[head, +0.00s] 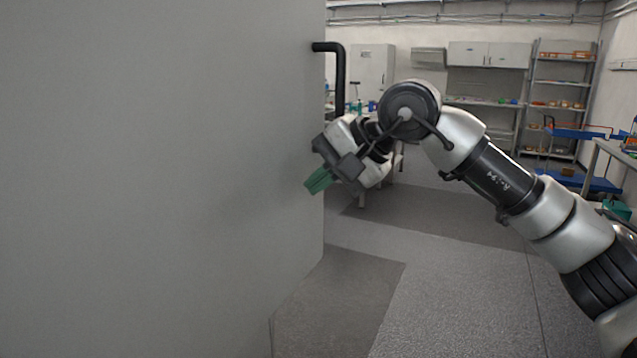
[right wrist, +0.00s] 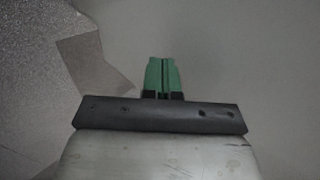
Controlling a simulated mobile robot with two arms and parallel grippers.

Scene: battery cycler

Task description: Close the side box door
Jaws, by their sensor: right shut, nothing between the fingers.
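A large flat grey panel (head: 165,170), which looks like the side box door, fills the left half of the head view. A black bar handle (head: 340,75) stands out at its upper right edge. My right gripper (head: 318,181) has green fingertips and is shut and empty. It is at the panel's right edge, below the handle; I cannot tell if it touches. In the right wrist view the green fingers (right wrist: 162,75) are together, in front of a plain grey surface (right wrist: 235,60). My left gripper is not in view. The door's hinge and the box opening are not in view.
Open grey floor (head: 450,270) lies to the right of the panel. At the back are a white cabinet (head: 373,68), wall cabinets (head: 488,54) and shelves (head: 558,98) with small items. A blue cart (head: 590,181) stands at the far right.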

